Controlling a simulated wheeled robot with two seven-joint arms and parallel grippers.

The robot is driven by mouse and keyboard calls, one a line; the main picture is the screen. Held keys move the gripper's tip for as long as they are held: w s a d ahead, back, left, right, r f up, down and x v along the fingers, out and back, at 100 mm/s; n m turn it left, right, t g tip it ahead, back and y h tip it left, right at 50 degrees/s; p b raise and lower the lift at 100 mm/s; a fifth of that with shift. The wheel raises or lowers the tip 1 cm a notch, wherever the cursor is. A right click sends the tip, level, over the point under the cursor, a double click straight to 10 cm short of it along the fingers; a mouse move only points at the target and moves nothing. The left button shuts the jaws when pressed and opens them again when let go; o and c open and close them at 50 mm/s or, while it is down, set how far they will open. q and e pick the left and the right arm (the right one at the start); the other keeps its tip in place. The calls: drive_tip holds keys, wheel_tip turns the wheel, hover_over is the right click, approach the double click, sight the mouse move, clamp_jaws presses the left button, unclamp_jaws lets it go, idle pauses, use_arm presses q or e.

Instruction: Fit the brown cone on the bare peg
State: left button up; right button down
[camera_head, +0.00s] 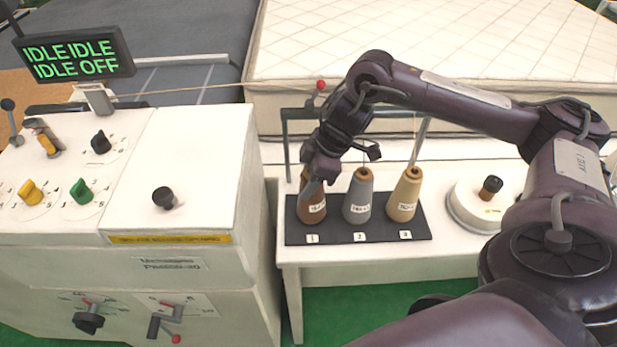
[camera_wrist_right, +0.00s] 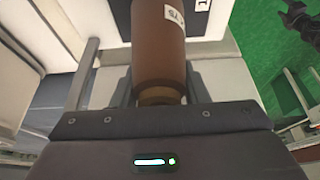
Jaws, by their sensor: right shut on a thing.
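My right gripper (camera_head: 318,172) is shut on the top of the brown cone (camera_head: 312,211). The cone is upright at the left place of the black peg board (camera_head: 420,230), by the label 1. I cannot tell whether its base rests on the board or hangs just above. The peg there is hidden. In the right wrist view the brown cone (camera_wrist_right: 160,50) reaches into the jaws. A grey cone (camera_head: 357,200) and a tan cone (camera_head: 405,198) stand to its right. A dark part at the wrist view's upper right may be my left gripper (camera_wrist_right: 298,22); its jaws are unclear.
The white table (camera_head: 450,259) carries the board and a round white base with a dark knob (camera_head: 490,188) at right. A control cabinet (camera_head: 190,150) stands close on the left. A quilted mattress (camera_head: 430,35) lies behind. A thin rail with a red ball (camera_head: 321,85) rises behind the cones.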

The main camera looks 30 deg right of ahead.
drive_tip(key=shift+f, duration=0.45)
drive_tip(key=c, duration=0.7)
unclamp_jaws()
drive_tip(key=shift+c, duration=0.2)
drive_tip(key=shift+r, duration=0.1)
drive_tip(key=b+v, duration=0.1)
drive_tip(key=v, duration=0.6)
drive_tip(key=shift+s+d+r, duration=0.1)
drive_tip(key=shift+r, duration=0.25)
